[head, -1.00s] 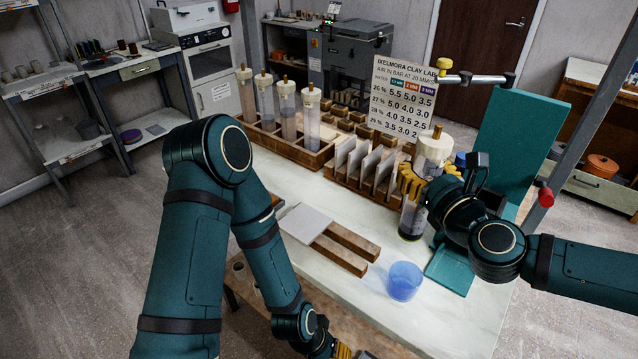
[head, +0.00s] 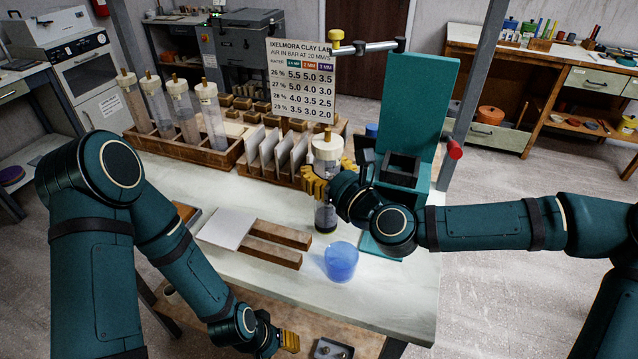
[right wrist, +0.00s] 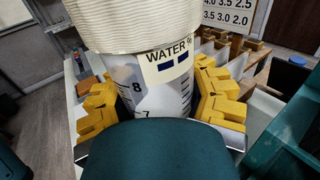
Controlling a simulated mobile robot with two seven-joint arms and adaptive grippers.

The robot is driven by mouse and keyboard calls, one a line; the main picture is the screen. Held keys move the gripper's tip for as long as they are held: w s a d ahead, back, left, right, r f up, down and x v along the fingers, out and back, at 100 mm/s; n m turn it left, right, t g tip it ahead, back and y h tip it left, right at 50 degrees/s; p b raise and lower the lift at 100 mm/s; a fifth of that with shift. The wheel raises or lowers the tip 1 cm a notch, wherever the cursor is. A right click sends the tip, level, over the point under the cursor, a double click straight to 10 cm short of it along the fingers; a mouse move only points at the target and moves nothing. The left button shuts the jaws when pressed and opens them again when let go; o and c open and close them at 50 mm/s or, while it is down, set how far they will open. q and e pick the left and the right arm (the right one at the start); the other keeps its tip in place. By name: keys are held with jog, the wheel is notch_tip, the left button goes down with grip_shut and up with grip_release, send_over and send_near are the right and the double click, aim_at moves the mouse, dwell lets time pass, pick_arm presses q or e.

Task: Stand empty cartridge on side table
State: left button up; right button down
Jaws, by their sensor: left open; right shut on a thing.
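A clear cartridge (head: 325,216) with a cream cap (head: 327,148) stands upright at the middle of the white worktop in the head view. My right gripper (head: 322,182) is shut around it just below the cap, its yellow fingers on both sides. In the right wrist view the cartridge (right wrist: 150,92) fills the space between the fingers and shows a "WATER %" label and a scale. I cannot tell whether its base touches the worktop. My left gripper (head: 289,341) is open and low at the front edge, above a lower wooden surface (head: 235,309). I cannot tell which surface is the side table.
A rack (head: 218,158) holds several capped tubes at the back left. A teal press (head: 432,110) stands right of the cartridge. A wooden desk (head: 555,70) stands back right.

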jog(key=shift+f+b, duration=0.4)
jog(key=shift+f, duration=1.1)
jog(key=shift+f, duration=0.2)
jog(key=shift+c, duration=2)
grip_release()
jog(key=shift+r, duration=0.15)
